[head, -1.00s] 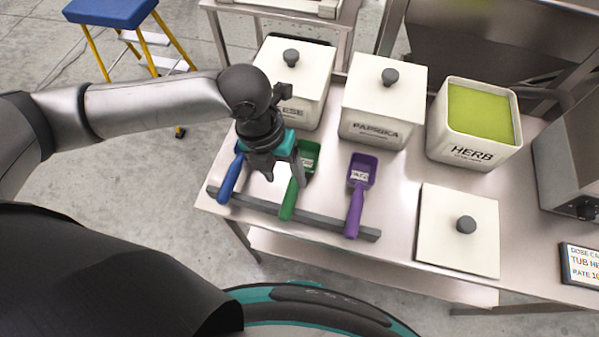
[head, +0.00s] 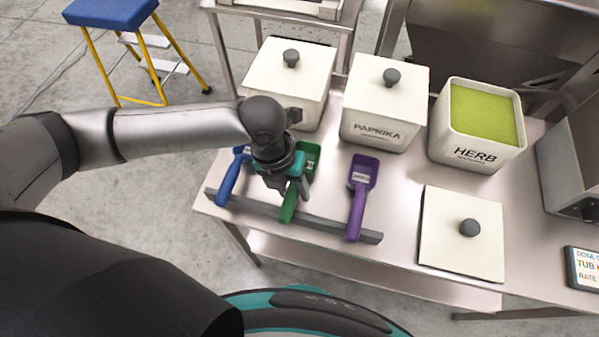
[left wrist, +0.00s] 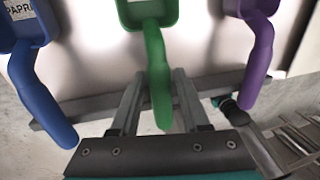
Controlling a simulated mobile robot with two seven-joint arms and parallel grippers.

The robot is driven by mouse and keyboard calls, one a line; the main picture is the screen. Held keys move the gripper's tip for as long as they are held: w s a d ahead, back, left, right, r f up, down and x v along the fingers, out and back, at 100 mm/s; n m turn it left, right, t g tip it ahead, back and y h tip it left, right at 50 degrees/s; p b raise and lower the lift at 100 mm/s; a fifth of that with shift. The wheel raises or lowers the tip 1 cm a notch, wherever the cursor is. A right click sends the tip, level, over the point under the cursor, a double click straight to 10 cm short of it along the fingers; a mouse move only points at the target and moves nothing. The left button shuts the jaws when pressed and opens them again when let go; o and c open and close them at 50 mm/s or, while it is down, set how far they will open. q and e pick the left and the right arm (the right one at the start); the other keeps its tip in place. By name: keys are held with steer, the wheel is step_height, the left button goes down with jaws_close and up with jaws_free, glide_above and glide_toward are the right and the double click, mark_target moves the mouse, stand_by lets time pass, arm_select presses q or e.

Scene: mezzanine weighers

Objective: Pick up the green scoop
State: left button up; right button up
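The green scoop (head: 289,207) lies between the blue and purple scoops, its handle across a grey rack bar (head: 330,227) at the table's front edge. My left gripper (head: 291,190) is over it and hides part of it in the head view. In the left wrist view, the open fingers (left wrist: 158,80) stand one on each side of the green handle (left wrist: 157,72). Gaps show beside the handle, so the fingers are not closed on it.
The blue scoop (head: 229,180) and purple scoop (head: 356,205) lie close on either side. Behind stand a lidded tub (head: 280,85), the paprika tub (head: 375,128) and an open herb tub (head: 470,152). A loose lid (head: 450,245) lies to the right.

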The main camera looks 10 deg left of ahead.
arm_select(q)
jaws_close()
steer(key=shift+r, duration=0.15)
stand_by(0.4)
